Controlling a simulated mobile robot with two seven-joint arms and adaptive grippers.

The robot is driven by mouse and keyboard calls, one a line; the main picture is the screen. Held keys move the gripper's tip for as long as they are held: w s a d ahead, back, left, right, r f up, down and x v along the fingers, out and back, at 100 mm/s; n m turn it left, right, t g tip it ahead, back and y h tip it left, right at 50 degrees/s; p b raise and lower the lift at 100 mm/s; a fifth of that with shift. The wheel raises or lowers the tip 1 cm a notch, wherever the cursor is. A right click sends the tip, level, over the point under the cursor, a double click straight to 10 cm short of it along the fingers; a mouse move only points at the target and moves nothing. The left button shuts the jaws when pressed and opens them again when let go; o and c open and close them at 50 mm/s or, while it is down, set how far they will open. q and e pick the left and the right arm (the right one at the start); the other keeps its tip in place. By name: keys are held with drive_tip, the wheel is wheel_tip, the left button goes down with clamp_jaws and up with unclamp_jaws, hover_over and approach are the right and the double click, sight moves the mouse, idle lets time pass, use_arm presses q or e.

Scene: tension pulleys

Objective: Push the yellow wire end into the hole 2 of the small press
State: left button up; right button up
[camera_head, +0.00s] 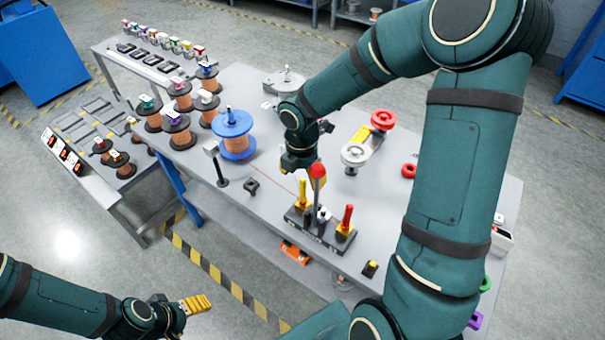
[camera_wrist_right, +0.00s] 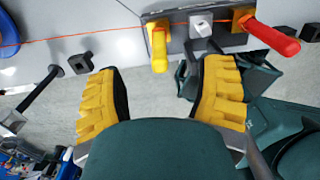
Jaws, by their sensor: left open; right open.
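The small press, likely the dark base (camera_head: 311,232) with a yellow handle (camera_head: 303,192), a red-knobbed lever (camera_head: 317,172) and a red handle (camera_head: 346,220), stands near the table's front edge. In the right wrist view its yellow handle (camera_wrist_right: 158,48) and red handle (camera_wrist_right: 272,35) show at the top. A thin orange-looking wire (camera_wrist_right: 100,32) runs across that view toward the press; its end and hole 2 cannot be made out. My right gripper (camera_wrist_right: 162,85) is open and empty, beside the press. My left gripper (camera_head: 197,304) is open, off the table at lower left.
A blue spool (camera_head: 232,124) with copper-coloured wire stands left of the press, near a small black post (camera_head: 220,170). Other spools stand further left. The floor in front is clear.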

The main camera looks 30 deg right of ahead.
drive_tip(key=shift+r+p, duration=0.75)
drive_tip(key=shift+r, duration=0.15)
drive_tip(key=shift+r+p, duration=0.95)
drive_tip(key=shift+r, duration=0.05)
